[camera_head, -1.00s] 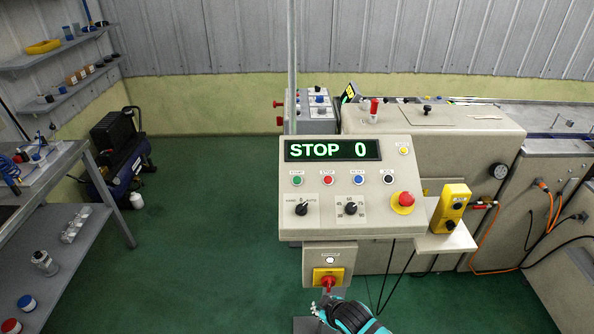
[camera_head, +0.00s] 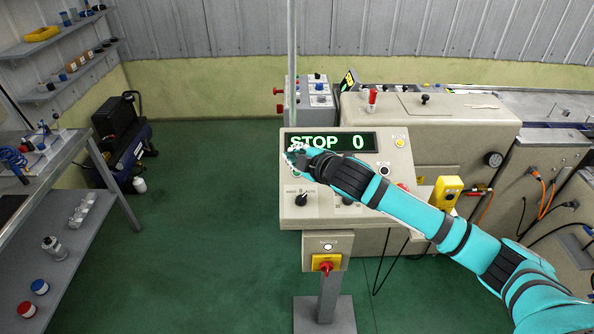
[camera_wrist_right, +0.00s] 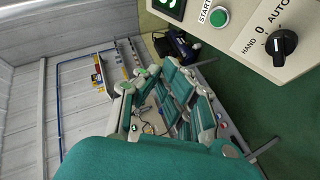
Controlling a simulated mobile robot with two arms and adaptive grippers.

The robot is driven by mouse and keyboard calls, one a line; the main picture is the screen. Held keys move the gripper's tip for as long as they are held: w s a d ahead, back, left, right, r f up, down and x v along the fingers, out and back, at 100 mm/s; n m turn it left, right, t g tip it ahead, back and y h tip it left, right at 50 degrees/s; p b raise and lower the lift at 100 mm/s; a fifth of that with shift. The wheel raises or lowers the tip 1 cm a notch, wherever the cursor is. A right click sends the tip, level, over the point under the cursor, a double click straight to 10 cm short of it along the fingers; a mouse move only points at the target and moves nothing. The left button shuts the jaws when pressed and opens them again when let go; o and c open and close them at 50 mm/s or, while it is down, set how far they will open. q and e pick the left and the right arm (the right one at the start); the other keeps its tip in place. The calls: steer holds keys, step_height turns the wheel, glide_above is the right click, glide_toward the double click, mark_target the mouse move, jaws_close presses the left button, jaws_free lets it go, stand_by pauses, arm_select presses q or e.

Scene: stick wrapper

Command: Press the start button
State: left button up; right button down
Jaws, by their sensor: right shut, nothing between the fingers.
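The control panel (camera_head: 290,214) has a display (camera_head: 368,142) reading "STOP 0" in green letters. The green start button (camera_wrist_right: 220,17), labelled START, shows at the top of the right wrist view. My right gripper is shut and empty at the panel's left side, over the row of buttons just below the display. I cannot tell whether it touches the panel; in the wrist view the button looks clear of the fingers. My left gripper is not in view.
A black selector knob (camera_head: 302,199) sits below my gripper. A yellow control box (camera_head: 446,193) stands to the panel's right. A grey workbench (camera_head: 75,200) stands at left; the green floor between is clear.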

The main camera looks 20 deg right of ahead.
steer(key=w+f+b, duration=0.1)
steer(key=f+b, duration=0.1)
steer(key=w+f+b, duration=0.1)
steer(key=f+b, duration=0.1)
steer(key=w+d+f+b, duration=0.1)
steer(key=f+b, duration=0.1)
steer(key=shift+f, duration=0.15)
steer(key=shift+w+d+f+b, duration=0.1)
steer(key=shift+w+f+b, duration=0.45)
steer(key=shift+f, duration=0.25)
steer(key=shift+f, duration=0.1)
stand_by(0.9)
steer(key=shift+w+f, duration=0.2)
steer(key=shift+f, duration=0.1)
steer(key=shift+w+d+f, duration=0.1)
steer(key=shift+w+f, duration=0.05)
steer(key=shift+f, duration=0.2)
stand_by(0.7)
steer(key=shift+r, duration=0.1)
steer(key=shift+s+r+p, duration=0.35)
steer(key=shift+r+p, duration=0.25)
steer(key=shift+p, duration=0.3)
